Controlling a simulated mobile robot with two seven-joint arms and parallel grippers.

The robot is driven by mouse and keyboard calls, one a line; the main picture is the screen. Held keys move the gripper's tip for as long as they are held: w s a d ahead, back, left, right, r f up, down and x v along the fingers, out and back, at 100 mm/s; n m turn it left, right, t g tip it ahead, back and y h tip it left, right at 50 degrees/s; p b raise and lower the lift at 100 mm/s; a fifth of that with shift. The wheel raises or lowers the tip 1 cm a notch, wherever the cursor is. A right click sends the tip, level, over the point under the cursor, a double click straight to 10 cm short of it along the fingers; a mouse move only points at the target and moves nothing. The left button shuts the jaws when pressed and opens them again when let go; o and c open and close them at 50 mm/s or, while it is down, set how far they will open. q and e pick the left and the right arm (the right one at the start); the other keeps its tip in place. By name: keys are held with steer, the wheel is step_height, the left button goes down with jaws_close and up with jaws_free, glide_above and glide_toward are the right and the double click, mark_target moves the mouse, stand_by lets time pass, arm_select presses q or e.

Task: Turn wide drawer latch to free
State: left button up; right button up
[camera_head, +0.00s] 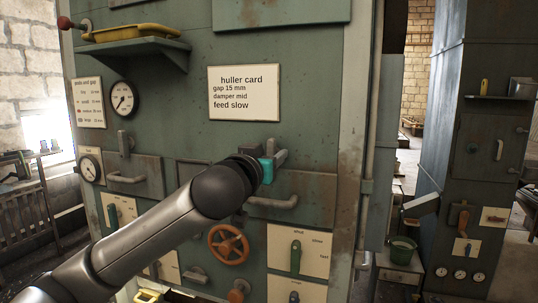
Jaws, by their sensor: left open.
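The wide drawer (318,193) is a green front with a grey bar handle (272,203) in the middle of the machine panel. My right gripper is out of view.
A smaller drawer (137,175) with an upright latch (124,143) is at left. An orange handwheel (229,245) and a green lever (295,257) lie below. A white card (244,93) hangs above. A shelf (135,48) juts out at upper left.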

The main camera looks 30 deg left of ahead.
arm_select(q)
jaws_close()
steer(key=shift+m+p, duration=0.3)
steer(key=shift+m, duration=0.1)
steer(key=m+p, duration=0.2)
steer(key=m, duration=0.2)
steer(key=shift+d, duration=0.15)
steer(key=m+p, duration=0.2)
steer(key=m, duration=0.2)
steer(key=m+p, duration=0.3)
steer(key=m, duration=0.1)
steer(key=m+p, duration=0.3)
steer(key=m, duration=0.2)
steer(key=shift+w+d+f, duration=0.1)
steer(key=shift+d+f, duration=0.15)
steer(key=shift+f, duration=0.1)
steer(key=shift+f, duration=0.1)
stand_by(0.4)
